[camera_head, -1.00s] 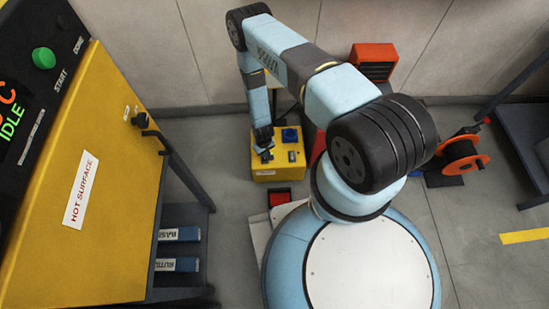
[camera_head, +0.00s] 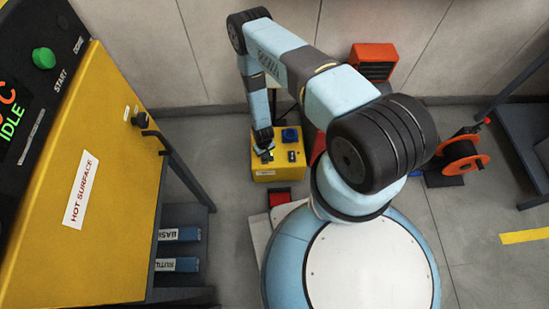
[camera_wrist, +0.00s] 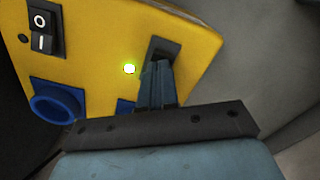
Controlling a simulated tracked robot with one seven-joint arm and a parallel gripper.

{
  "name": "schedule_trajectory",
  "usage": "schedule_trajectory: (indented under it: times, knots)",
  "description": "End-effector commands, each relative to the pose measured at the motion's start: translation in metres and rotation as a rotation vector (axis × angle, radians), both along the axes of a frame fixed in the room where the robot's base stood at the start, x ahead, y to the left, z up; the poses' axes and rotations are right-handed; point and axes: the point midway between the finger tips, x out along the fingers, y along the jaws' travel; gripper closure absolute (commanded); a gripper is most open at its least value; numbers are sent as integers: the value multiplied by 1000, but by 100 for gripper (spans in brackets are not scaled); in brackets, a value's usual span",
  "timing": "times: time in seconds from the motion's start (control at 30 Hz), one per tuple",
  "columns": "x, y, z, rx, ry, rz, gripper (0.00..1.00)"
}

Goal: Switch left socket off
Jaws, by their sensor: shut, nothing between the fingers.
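A yellow socket box (camera_head: 264,173) stands on the floor at the wall in the head view; its top face (camera_wrist: 95,40) fills much of the wrist view. One blue socket (camera_wrist: 55,101) has a black rocker switch (camera_wrist: 42,32) marked O and I beside it. A second blue socket (camera_wrist: 125,106) is mostly hidden by my gripper. Its black switch (camera_wrist: 163,48) is partly covered by my fingers. In the head view my gripper (camera_head: 265,154) is over the box's left half.
A yellow oven-like cabinet (camera_head: 100,190) marked HOT SURFACE stands at the left, with a shelf of boxes below. An orange spool (camera_head: 461,159) stands on the floor at right. A red-and-black item (camera_head: 279,197) lies just in front of the box.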

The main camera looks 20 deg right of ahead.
Motion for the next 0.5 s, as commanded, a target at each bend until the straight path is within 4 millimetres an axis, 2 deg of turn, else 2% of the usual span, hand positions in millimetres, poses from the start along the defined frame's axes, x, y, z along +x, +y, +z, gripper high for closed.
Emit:
schedule_trajectory:
  times: [0.5]
  knots:
    - [0, 0, -6, 0, 0, 0, 100]
